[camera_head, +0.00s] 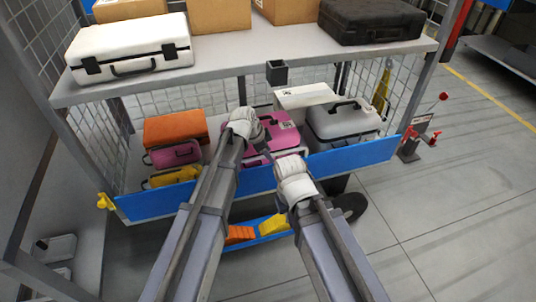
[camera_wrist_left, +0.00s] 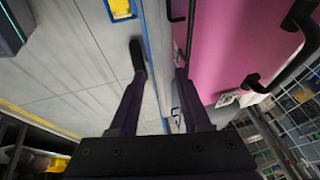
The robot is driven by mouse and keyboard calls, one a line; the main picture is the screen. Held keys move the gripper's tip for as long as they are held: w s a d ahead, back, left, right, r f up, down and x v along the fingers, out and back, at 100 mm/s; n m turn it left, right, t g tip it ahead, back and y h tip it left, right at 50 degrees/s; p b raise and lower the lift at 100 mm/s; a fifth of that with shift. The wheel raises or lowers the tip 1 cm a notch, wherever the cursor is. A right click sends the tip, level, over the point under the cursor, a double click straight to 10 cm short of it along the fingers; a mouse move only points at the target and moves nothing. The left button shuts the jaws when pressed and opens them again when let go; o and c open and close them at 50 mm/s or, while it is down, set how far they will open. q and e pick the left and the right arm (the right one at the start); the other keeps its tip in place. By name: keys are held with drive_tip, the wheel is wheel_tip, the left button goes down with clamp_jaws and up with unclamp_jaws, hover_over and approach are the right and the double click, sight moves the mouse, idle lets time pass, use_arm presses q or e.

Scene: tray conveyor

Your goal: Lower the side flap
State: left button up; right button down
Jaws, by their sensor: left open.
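The blue side flap (camera_head: 352,159) stands raised along the front of the cart's lower shelf. In the left wrist view its blue edge (camera_wrist_left: 153,48) runs between the fingers of my left gripper (camera_wrist_left: 159,62). These fingers are open, one on each side of the edge; I cannot tell whether either touches it. In the head view my left arm reaches over the flap towards the pink suitcase (camera_head: 270,130), and its fingers are hidden. My right arm ends in front of the flap's middle, with its gripper hidden from view.
The lower shelf holds an orange case (camera_head: 175,127), a yellow case (camera_head: 172,177) and a grey case (camera_head: 345,120). The upper shelf carries a white suitcase (camera_head: 130,48), a black case (camera_head: 370,20) and boxes. A yellow latch (camera_head: 105,201) sits at the left end.

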use_arm(q)
drive_tip(key=shift+c, duration=0.2)
clamp_jaws()
idle(1.1)
